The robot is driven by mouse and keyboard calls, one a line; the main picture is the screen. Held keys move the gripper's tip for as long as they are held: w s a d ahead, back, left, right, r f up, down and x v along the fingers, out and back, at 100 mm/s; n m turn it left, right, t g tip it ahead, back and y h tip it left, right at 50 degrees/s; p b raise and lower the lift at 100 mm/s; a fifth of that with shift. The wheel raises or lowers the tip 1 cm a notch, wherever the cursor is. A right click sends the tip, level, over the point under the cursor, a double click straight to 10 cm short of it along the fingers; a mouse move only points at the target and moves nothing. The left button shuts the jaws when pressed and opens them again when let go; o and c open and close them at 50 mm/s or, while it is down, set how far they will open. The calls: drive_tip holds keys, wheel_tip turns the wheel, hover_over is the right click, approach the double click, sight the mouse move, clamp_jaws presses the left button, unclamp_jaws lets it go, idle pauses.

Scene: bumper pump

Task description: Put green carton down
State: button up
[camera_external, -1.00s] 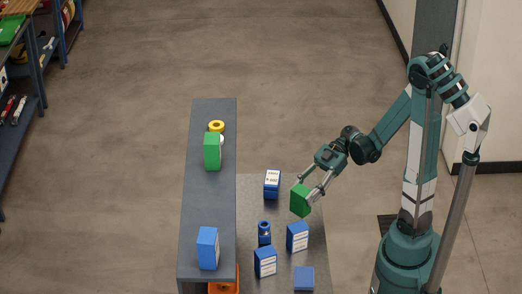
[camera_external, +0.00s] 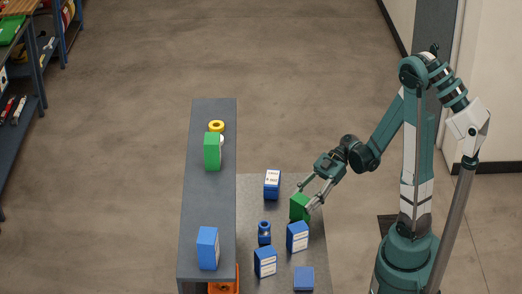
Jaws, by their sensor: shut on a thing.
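A green carton (camera_external: 298,207) is between the fingers of my gripper (camera_external: 308,197), which is shut on it. The carton is upright, at the right side of the lower grey table (camera_external: 285,183). It looks low, at or very near the table top; I cannot tell whether its base touches. A second green carton (camera_external: 212,152) stands on the higher grey shelf (camera_external: 208,200) to the left.
Blue cartons stand near the held one: one behind left (camera_external: 272,184), one in front (camera_external: 297,237), and others further forward (camera_external: 265,262). A blue bottle-like item (camera_external: 264,233) stands between them. The shelf also holds a blue carton (camera_external: 208,248) and a yellow ring (camera_external: 216,126).

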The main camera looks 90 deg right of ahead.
drive_tip(key=shift+f, duration=0.3)
drive_tip(key=shift+f, duration=0.2)
drive_tip(key=o, duration=0.9)
drive_tip(key=shift+r, duration=0.25)
drive_tip(key=shift+p+v, duration=0.85)
drive_tip(key=shift+v, duration=2.9)
